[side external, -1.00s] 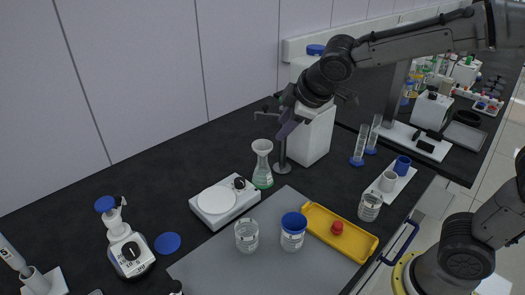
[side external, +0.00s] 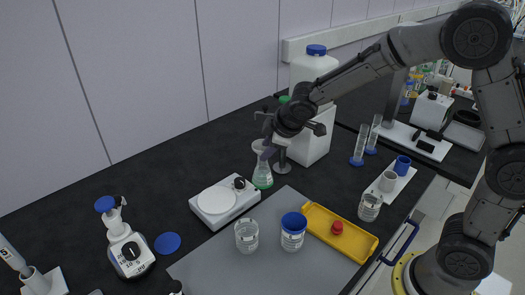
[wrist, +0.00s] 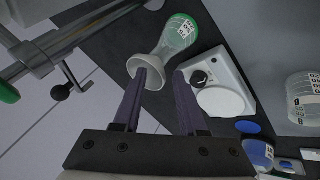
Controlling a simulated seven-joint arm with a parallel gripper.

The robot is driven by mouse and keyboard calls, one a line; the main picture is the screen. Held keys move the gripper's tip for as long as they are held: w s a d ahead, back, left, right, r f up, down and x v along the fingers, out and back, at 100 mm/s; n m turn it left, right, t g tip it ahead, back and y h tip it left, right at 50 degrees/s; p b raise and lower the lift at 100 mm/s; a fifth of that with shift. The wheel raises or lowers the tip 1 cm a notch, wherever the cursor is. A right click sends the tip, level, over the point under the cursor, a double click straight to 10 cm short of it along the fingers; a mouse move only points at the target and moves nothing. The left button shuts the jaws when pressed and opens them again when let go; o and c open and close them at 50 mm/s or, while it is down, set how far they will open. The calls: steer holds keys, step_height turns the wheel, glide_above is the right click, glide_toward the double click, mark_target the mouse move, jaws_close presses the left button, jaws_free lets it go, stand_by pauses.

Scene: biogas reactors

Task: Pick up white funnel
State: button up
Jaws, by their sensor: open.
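I cannot tell whether either finger touches the funnel.
A stand with a clamp (side external: 282,164) is right behind the flask, close to my gripper. A white hotplate stirrer (side external: 220,202) is at the front left. Beakers and a yellow tray (side external: 355,246) stand farther forward.

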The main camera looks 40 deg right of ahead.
steer(key=shift+w+f, duration=0.4)
steer(key=shift+f, duration=0.2)
jaws_close()
steer(key=shift+r, duration=0.1)
